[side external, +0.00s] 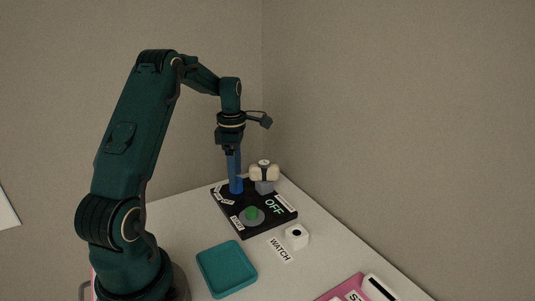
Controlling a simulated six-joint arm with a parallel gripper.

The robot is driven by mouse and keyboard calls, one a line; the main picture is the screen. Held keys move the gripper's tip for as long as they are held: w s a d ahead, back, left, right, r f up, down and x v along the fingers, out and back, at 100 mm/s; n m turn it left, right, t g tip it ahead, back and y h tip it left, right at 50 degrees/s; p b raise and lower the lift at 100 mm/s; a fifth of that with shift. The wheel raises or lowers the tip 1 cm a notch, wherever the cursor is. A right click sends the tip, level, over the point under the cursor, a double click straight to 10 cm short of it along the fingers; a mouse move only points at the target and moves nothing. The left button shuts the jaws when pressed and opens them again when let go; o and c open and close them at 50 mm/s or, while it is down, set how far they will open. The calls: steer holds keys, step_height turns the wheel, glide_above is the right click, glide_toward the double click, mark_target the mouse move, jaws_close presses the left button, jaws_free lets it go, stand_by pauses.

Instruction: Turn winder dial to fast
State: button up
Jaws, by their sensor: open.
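The watch winder is a black slab (225,208) on the table, with "OFF" in pale green letters on its top. A green knob (251,213) sits on a grey disc near the slab's front, and looks like the dial. Small white labels lie around it, too small to read surely. A cream holder (264,172) on a grey block stands at the slab's back. My gripper (234,172) points down over the slab's back left, away from the green knob. It is open. A blue upright part (236,186) shows at its tip; where fingers end and blue part begins is unclear.
A teal tray (203,267) lies in front of the slab. A white "WATCH" label (281,249) and a white block with a dark hole (297,236) are right of it. A pink item (342,291) and a white piece (380,288) lie at front right. Walls stand behind.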

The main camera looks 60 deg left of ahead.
steer(key=shift+f, duration=0.9)
jaws_close()
steer(key=shift+m, duration=0.3)
steer(key=m, duration=0.4)
steer(key=shift+r+m, duration=0.1)
steer(key=shift+m, duration=1.8)
